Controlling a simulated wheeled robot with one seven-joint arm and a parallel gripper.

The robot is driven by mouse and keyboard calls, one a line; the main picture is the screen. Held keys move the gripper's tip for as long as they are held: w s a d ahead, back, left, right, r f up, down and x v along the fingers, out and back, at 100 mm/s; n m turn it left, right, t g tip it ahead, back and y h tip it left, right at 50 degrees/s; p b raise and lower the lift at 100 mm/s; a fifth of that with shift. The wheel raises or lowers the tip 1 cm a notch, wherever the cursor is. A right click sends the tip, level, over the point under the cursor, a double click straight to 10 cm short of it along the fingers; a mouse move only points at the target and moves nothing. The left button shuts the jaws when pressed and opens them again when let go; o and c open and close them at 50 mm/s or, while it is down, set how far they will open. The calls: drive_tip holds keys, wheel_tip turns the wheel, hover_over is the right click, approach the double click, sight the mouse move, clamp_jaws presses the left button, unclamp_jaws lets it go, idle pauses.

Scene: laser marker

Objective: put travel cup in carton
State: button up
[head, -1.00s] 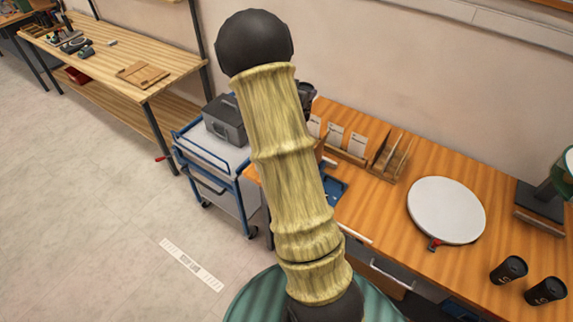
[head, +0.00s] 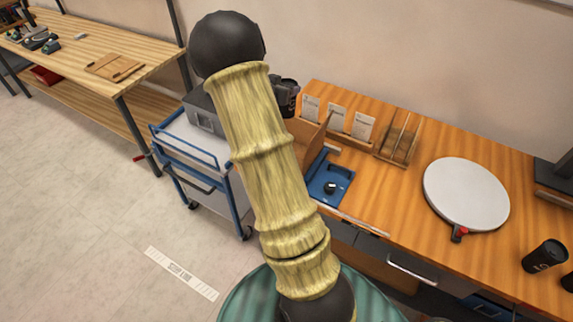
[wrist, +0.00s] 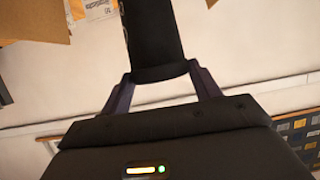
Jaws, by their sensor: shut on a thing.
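In the wrist view my gripper (wrist: 160,72) is shut on a black travel cup (wrist: 152,35), with one finger on each side of it. The cup's far end runs out of the top of the picture. In the head view my arm hides the held cup, at least in large part. An open brown carton (head: 311,133) stands at the left end of the orange wooden table, partly hidden behind my arm. Brown cardboard (wrist: 35,20) shows at the top left of the wrist view, apart from the cup.
A round white plate (head: 466,193), a blue tray (head: 330,182) and wooden card holders (head: 350,138) are on the table (head: 400,195). A blue-framed trolley (head: 195,145) stands to its left.

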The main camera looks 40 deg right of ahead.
drive_tip(key=f+b, duration=0.1)
drive_tip(key=f, duration=0.1)
drive_tip(key=f+b, duration=0.2)
drive_tip(key=f, duration=0.1)
drive_tip(key=f+b, duration=0.1)
drive_tip(key=f, duration=0.1)
drive_tip(key=shift+w+f, duration=0.25)
drive_tip(key=shift+r, duration=0.1)
wheel_tip(320, 180, down, 6)
wheel_tip(320, 180, down, 4)
drive_tip(key=shift+p, duration=0.5)
drive_tip(key=shift+s, duration=0.1)
